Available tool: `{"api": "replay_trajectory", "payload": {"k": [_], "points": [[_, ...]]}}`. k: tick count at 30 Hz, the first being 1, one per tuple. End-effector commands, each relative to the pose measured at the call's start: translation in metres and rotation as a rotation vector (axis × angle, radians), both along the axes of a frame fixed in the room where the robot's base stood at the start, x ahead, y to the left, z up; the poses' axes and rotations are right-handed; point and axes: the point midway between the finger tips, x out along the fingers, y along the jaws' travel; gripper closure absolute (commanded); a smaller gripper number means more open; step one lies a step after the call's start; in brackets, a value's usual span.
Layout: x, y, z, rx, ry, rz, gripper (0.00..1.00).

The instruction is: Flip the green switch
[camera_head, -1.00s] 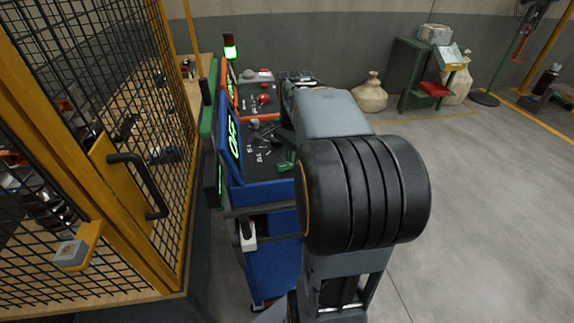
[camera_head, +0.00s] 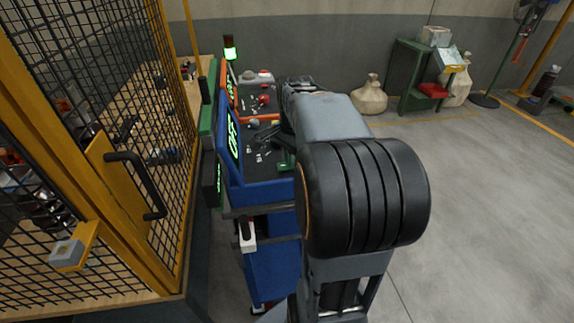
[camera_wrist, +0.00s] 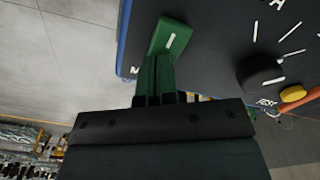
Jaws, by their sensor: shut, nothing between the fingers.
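The green switch (camera_wrist: 170,38) shows in the wrist view as a green lever with a white mark on its end, at the edge of a dark panel (camera_wrist: 215,50). My gripper (camera_wrist: 160,98) is shut, with its fingertips right at the lower part of the green lever. I cannot tell whether they touch it. In the head view a green part (camera_head: 286,165) on the blue cart's dark top is partly hidden behind my arm. My gripper is hidden there.
A black knob (camera_wrist: 260,74) and a yellow button (camera_wrist: 293,94) sit on the panel beside the switch. In the head view, the blue cart (camera_head: 270,255) stands beside a yellow mesh cage (camera_head: 95,180). The floor to the right is open.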

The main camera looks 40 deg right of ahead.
Motion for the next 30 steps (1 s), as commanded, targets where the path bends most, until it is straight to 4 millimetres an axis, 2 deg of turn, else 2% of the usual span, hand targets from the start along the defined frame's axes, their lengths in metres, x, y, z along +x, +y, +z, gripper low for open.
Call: {"api": "replay_trajectory", "payload": {"k": [5, 11, 30], "points": [[0.000, 0.000, -0.002, 0.002, 0.002, 0.000, 1.00], [0.000, 0.000, 0.005, 0.002, 0.003, 0.000, 1.00], [0.000, 0.000, 0.060, 0.000, 0.000, 0.000, 1.00]]}}
